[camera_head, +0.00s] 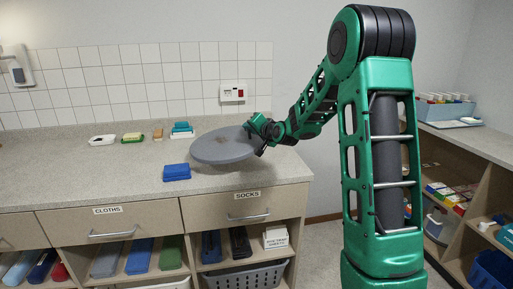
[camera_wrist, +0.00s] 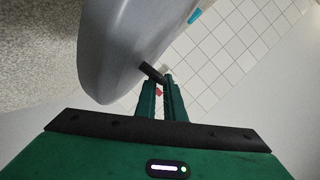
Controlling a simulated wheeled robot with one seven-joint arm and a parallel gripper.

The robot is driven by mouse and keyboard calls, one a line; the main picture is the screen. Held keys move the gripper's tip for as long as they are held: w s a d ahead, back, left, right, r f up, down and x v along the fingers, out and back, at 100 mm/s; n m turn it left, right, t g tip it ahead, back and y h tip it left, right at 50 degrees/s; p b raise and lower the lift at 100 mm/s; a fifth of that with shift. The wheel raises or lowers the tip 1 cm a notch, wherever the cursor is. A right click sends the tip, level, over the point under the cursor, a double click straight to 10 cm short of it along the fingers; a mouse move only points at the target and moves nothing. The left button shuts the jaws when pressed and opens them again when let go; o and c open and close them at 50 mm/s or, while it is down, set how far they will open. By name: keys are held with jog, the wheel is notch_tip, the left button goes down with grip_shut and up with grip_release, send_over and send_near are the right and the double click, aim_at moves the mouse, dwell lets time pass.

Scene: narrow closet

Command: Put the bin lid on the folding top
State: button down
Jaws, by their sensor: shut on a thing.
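The bin lid (camera_head: 224,145) is a grey, round, shallow disc. My gripper (camera_head: 259,133) is shut on its right edge, and the lid is close above the right end of the speckled folding top (camera_head: 70,176). I cannot tell whether the lid touches the top. In the wrist view the lid (camera_wrist: 135,45) fills the upper middle, slightly tilted, with the gripper fingers (camera_wrist: 163,85) at its lower right edge. The lid hides part of the counter behind it.
A blue folded cloth (camera_head: 176,172) lies in front of the lid, near the counter's front edge. Soap dishes and small blocks (camera_head: 133,137) stand along the back. The front left of the top is clear. Right of my arm is a shelf unit (camera_head: 470,145).

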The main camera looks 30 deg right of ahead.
jog(key=d+f, duration=0.5)
jog(key=f, duration=0.1)
jog(key=d+f, duration=0.3)
jog(key=shift+s+d+f, duration=0.2)
jog(key=shift+s+d, duration=0.1)
jog(key=shift+s, duration=0.1)
jog(key=c, duration=1.8)
grip_release()
jog(key=shift+c, duration=0.2)
